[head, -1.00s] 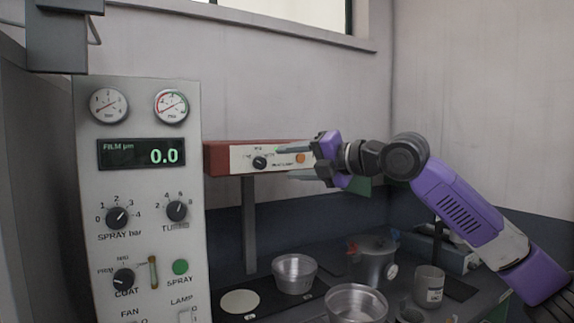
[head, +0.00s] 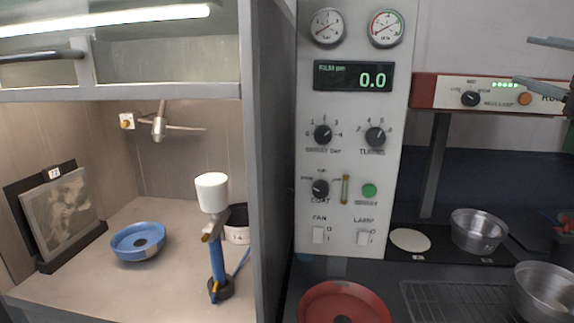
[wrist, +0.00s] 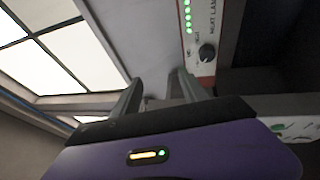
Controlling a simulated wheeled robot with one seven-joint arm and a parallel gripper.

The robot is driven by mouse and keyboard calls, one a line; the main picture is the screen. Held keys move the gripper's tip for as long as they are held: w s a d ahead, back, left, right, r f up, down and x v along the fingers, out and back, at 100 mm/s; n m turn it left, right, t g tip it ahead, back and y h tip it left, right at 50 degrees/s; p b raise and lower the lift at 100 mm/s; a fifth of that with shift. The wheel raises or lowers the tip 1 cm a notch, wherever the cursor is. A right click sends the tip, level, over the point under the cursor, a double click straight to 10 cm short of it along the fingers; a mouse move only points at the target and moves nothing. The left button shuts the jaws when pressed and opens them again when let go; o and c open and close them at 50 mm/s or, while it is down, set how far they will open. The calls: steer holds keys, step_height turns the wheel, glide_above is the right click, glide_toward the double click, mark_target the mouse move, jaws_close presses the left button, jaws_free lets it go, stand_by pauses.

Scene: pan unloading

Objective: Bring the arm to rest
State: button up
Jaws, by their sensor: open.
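My gripper (wrist: 160,92) is open and empty in the wrist view, its two grey fingers apart in front of the wall and the heat lamp unit. In the head view only the fingertips of my gripper (head: 548,62) show at the right edge, in front of the red and white lamp unit (head: 450,92). The lamp unit also shows in the wrist view (wrist: 203,68), beyond the right finger. The rest of my arm is out of the head view.
A control panel (head: 345,150) stands mid-picture. Metal pans (head: 478,232) and a red ring-shaped dish (head: 345,303) sit on the dark bench. Left, a booth holds a blue dish (head: 138,241), a spray gun (head: 214,235) and a framed plate (head: 60,212).

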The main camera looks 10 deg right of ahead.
steer(key=s+a+f+m+t+h, duration=0.1)
steer(key=s+a+f+m+h, duration=0.35)
steer(key=f+m, duration=0.5)
steer(key=s+a+f+m+h, duration=0.45)
steer(key=f+m, duration=0.35)
steer(key=f, duration=0.3)
steer(key=s+a+f+m+t+h, duration=0.1)
steer(key=s+a+f+m+h, duration=0.3)
steer(key=f+m, duration=0.55)
steer(key=s+a+f+n+g+y, duration=0.3)
steer(key=s+a+f+y, duration=0.2)
steer(key=s+a+f, duration=0.3)
steer(key=s+a+f+n+g+y, duration=0.4)
steer(key=s+a+f+y, duration=0.2)
steer(key=s+f, duration=0.8)
steer(key=s+a, duration=0.2)
steer(key=s, duration=0.4)
steer(key=shift+a+f, duration=0.15)
steer(key=shift+f, duration=0.05)
